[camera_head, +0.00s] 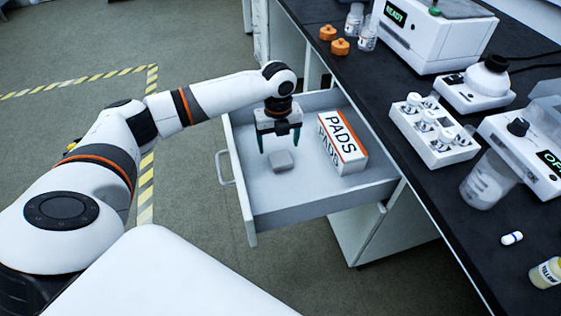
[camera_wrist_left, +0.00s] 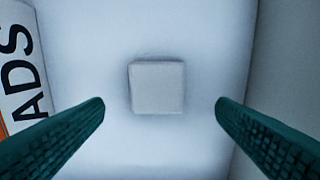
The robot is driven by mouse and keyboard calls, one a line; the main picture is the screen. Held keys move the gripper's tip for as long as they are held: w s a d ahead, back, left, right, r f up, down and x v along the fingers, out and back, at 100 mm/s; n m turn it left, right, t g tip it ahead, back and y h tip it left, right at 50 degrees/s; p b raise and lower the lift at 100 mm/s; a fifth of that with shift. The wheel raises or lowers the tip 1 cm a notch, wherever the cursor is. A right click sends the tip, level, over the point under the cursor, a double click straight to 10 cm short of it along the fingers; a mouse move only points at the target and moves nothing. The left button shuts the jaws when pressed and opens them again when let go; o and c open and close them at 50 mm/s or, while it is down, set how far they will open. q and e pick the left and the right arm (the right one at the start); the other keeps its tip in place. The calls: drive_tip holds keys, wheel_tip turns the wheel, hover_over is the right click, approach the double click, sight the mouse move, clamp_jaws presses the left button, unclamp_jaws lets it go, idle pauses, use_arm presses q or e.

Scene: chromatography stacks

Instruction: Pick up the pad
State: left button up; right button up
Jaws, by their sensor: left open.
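The pad is a small light grey square block (camera_head: 281,160) lying on the floor of the open drawer (camera_head: 300,206). In the left wrist view the pad (camera_wrist_left: 157,87) sits near the centre, between the two green fingers and beyond their tips. My left gripper (camera_head: 279,148) points down over the drawer with its fingers apart, empty and above the pad. Its fingers also show in the left wrist view (camera_wrist_left: 160,103). My right gripper is not in view.
A box marked PADS (camera_head: 343,142) stands in the drawer to the right of the pad. The drawer walls surround both. The black bench (camera_head: 430,181) carries a white vial rack (camera_head: 433,131), orange caps (camera_head: 340,46) and instruments.

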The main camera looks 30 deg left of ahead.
sight(280, 158)
use_arm(q)
drive_tip(key=shift+d+f+b, duration=0.25)
drive_tip(key=shift+f+b, duration=0.2)
drive_tip(key=shift+f, duration=0.7)
wheel_tip(280, 158, down, 2)
drive_tip(key=shift+d+f+b, duration=0.1)
drive_tip(key=shift+f+b, duration=0.05)
drive_tip(key=shift+b, duration=0.25)
drive_tip(key=shift+f, duration=0.3)
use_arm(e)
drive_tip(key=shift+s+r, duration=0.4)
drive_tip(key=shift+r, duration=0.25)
use_arm(q)
drive_tip(key=shift+r, duration=0.1)
drive_tip(key=c, duration=1.1)
